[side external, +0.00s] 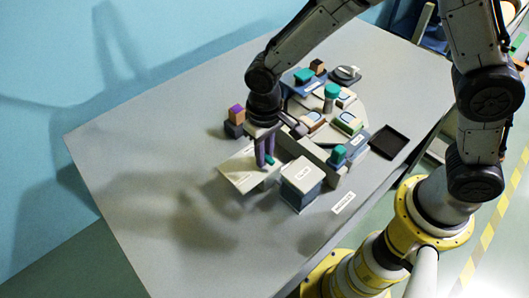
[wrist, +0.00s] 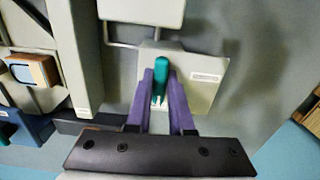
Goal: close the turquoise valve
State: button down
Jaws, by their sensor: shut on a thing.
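The turquoise valve shows as a short rounded turquoise handle (wrist: 161,78) on a pale labelled plate (wrist: 205,88) in the wrist view. My gripper (wrist: 160,88) has its two purple fingers on either side of the handle and is shut on it. In the side external view my gripper (side external: 265,157) points down at the pale plate (side external: 240,174), and a small turquoise part of the handle (side external: 270,159) shows beside the fingers. The handle's lower end is partly hidden, and I cannot tell how far the valve is turned.
A dark tray (side external: 389,142) lies at the right. The table's left side is clear.

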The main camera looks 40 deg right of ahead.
jog(key=n, duration=0.8)
jog(key=shift+n, duration=0.4)
jog(key=n, duration=0.4)
jog(key=shift+n, duration=2.3)
jog(key=c, duration=0.8)
grip_release()
notch_tip(320, 180, up, 14)
